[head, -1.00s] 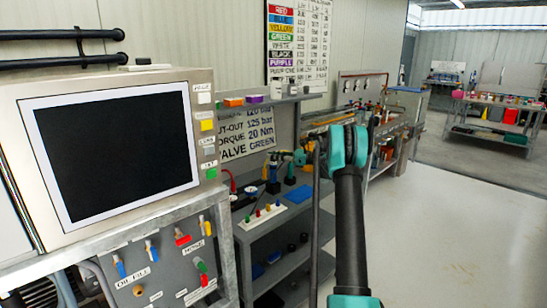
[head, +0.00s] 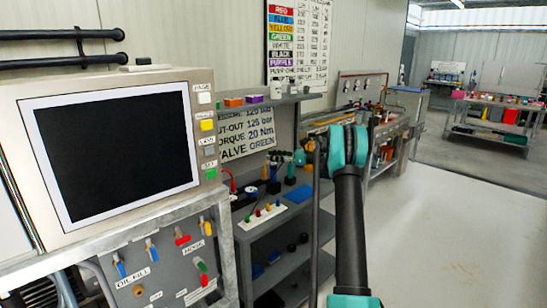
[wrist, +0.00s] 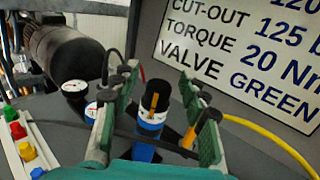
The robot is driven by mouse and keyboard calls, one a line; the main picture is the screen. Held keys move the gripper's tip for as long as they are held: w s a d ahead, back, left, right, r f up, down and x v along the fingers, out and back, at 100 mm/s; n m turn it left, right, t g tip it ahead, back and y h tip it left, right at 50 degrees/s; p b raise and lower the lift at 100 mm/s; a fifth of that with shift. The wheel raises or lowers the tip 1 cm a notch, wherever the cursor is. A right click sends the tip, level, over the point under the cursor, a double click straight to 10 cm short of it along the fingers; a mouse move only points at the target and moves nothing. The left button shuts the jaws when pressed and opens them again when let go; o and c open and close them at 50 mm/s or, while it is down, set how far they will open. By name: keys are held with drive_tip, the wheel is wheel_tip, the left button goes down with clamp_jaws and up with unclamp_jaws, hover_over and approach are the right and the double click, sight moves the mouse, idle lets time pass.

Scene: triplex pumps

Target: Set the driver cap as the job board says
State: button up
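The driver (wrist: 147,146) stands upright in the wrist view, with a blue body and a white marked ring. Its black cap (wrist: 153,97) is on top with an orange pointer stripe. My gripper (wrist: 158,100) is open, with one green-padded finger to each side of the cap and gaps visible. I cannot tell the cap's setting from the ring. The job board (wrist: 245,50) is behind, reading "CUT-OUT 125", "TORQUE 20 Nm" and "VALVE GREEN". The job board (head: 247,133) also shows in the head view. My gripper there is small and partly hidden by my arm.
Two white-faced gauges (wrist: 74,87) sit left of the driver. A yellow hose (wrist: 265,135) runs at right. A white strip with coloured knobs (wrist: 22,145) lies at lower left. A dark monitor (head: 115,150) and grey shelves (head: 275,240) are at left. The floor (head: 450,230) at right is clear.

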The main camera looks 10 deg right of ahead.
drive_tip(key=v, duration=1.2)
drive_tip(key=shift+a, duration=0.1)
drive_tip(key=s+a+f+n+g+h, duration=0.1)
drive_tip(key=s+a+f+n+h, duration=0.2)
drive_tip(key=s, duration=0.5)
drive_tip(key=s+a+n+h, duration=0.3)
drive_tip(key=s+a, duration=0.3)
drive_tip(key=s, duration=0.1)
drive_tip(key=s+a+f+n+g+h, duration=0.1)
drive_tip(key=s+a+f+n+h, duration=0.2)
drive_tip(key=s, duration=0.5)
drive_tip(key=s+d+f+n+h, duration=0.1)
drive_tip(key=s+f+n+h, duration=0.1)
drive_tip(key=s, duration=0.7)
drive_tip(key=s+d+f+n+h, duration=0.1)
drive_tip(key=s+f+n+h, duration=0.2)
drive_tip(key=s+n, duration=0.3)
drive_tip(key=s+d+f+n+t+h, duration=0.1)
drive_tip(key=s+d+f+n+h, duration=0.1)
drive_tip(key=s, duration=1.1)
wheel_tip(320, 180, down, 3)
drive_tip(key=shift+n+h, duration=0.5)
drive_tip(key=shift+n, duration=0.5)
drive_tip(key=shift+s+d+f, duration=0.15)
drive_tip(key=shift+s+d, duration=0.1)
drive_tip(key=shift+s, duration=0.2)
drive_tip(key=shift+c, duration=0.3)
